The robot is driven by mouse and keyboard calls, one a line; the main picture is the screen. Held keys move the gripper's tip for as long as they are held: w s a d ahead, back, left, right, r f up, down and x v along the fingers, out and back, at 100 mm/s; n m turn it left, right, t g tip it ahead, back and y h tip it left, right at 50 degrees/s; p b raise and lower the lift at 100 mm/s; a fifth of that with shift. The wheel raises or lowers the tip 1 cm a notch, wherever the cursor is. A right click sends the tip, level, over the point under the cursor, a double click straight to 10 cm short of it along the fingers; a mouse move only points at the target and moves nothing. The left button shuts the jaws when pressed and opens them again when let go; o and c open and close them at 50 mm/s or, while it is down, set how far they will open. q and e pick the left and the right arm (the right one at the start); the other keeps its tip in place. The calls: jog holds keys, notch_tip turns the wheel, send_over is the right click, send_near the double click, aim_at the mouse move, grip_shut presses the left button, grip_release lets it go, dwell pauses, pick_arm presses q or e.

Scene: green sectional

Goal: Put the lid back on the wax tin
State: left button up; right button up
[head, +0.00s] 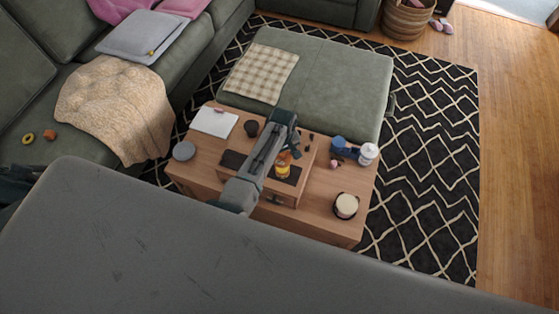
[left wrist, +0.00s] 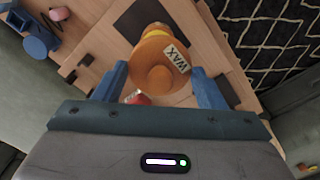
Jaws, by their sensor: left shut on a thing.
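My left gripper (head: 292,154) reaches over the wooden table. In the left wrist view its two blue fingers (left wrist: 162,88) are shut on a round orange lid (left wrist: 158,76) with a raised middle. A pale label reading WAX (left wrist: 177,60) shows beside that middle. A yellow-orange body, seemingly the wax tin (head: 282,171), shows below the gripper on a dark mat. Part of it shows beyond the lid in the left wrist view (left wrist: 157,29). I cannot tell whether lid and tin touch. My right gripper is not in view.
The wooden table (head: 321,224) holds a round cream-topped container (head: 346,204), a white jar (head: 368,152), a blue object (head: 338,144), a dark cup (head: 251,128), a grey disc (head: 184,150) and white paper (head: 214,121). A green ottoman (head: 338,80) stands behind it.

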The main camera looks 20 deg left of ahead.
pick_arm(q)
jog(key=shift+w+f, duration=0.1)
jog(key=shift+w, duration=0.1)
jog(key=shift+f+b, duration=0.45)
jog(key=shift+b, duration=0.25)
notch_tip(320, 180, down, 4)
jog(key=b, duration=0.4)
jog(key=shift+r, duration=0.25)
jog(key=shift+f+b, duration=0.35)
jog(key=shift+f, duration=0.5)
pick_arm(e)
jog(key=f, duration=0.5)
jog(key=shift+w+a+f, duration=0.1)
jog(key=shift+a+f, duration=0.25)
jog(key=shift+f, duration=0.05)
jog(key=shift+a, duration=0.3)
pick_arm(q)
jog(key=shift+r+p, duration=0.1)
jog(key=shift+p, duration=0.2)
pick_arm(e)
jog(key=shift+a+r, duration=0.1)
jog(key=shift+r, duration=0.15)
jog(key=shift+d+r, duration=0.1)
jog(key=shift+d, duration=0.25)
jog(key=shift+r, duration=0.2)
